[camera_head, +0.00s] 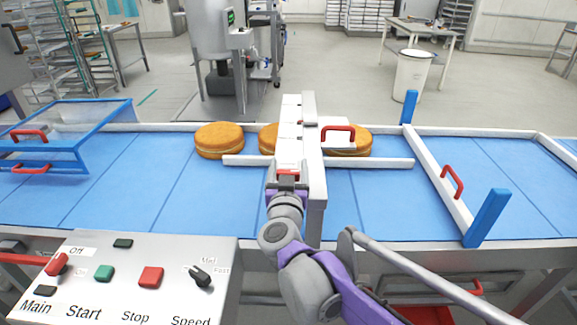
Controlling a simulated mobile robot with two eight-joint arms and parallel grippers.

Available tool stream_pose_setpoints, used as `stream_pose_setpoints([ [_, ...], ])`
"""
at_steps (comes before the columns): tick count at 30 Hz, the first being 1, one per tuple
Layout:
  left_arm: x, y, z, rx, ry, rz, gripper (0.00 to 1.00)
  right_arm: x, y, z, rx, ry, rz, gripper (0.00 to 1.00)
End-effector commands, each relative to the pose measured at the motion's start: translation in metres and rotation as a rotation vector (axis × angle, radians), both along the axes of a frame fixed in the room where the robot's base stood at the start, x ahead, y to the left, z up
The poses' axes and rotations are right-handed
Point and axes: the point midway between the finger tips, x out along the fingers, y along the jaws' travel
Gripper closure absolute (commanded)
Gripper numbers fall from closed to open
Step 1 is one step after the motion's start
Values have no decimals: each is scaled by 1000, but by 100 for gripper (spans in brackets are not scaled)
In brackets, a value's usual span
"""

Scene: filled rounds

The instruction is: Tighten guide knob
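My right gripper (288,184) is at the middle of the conveyor, at the near side of the white metal bridge (313,200) that spans the belt. A small red part (288,173), which looks like the guide knob, shows just beyond its fingertips and is partly hidden by them. I cannot tell whether the fingers are closed on it or only next to it. A white guide rail (385,163) runs along the belt under the bridge. My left gripper is not in view.
Round filled cakes, one of them in the open (219,140), stand in a row behind the rail, partly hidden by the bridge. A blue-framed clear cover (70,107) is at left, a slanted white bar (440,185) at right. A control panel (130,255) is at front left.

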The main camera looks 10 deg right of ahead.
Motion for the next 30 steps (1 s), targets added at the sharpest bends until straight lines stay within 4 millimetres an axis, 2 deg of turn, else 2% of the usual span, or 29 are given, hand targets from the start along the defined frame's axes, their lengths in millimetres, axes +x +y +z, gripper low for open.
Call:
stream_pose_setpoints([
  [1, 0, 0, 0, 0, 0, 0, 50, 0, 0, 0, 0, 0, 0, 13],
  [3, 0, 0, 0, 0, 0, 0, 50, 0, 0, 0, 0, -1, 0, 5],
  [14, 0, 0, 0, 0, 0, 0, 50, -5, 2, 1, -1, -1, 2, 5],
  [17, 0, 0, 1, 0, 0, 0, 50, -19, 7, 1, 0, -1, 2, 5],
  [24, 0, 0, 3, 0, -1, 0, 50, -67, 21, 1, 1, -1, 5, 5],
  [30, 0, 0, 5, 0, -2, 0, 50, -94, 30, 1, 1, -1, 3, 5],
])
